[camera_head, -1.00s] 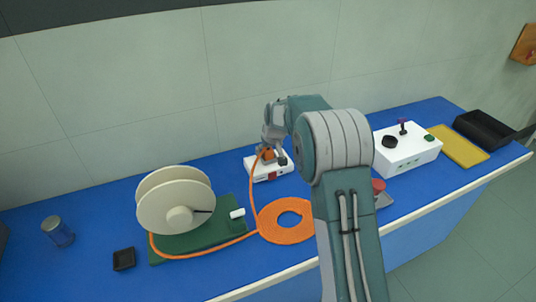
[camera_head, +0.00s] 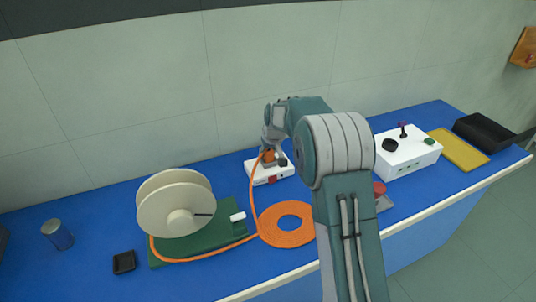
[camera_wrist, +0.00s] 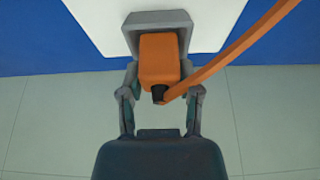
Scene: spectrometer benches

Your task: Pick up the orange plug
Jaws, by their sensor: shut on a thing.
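The orange plug (camera_wrist: 159,60) sits between the fingers of my gripper (camera_wrist: 159,75) in the wrist view, and my gripper is shut on it. An orange cable (camera_wrist: 235,50) runs from the plug off to the upper right there. In the head view my gripper (camera_head: 270,150) points down at the white power strip (camera_head: 272,176) with the plug (camera_head: 268,156) at its tip. The strip has a red switch (camera_head: 272,180). Whether the plug touches the strip or is held just above it, I cannot tell.
The cable passes a coil (camera_head: 287,224) and reaches a cream reel (camera_head: 175,203) on a green base (camera_head: 200,241). A white box (camera_head: 408,155), yellow tray (camera_head: 459,149), black bin (camera_head: 485,131) and blue can (camera_head: 57,235) stand on the blue bench (camera_head: 100,210). A wall stands behind.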

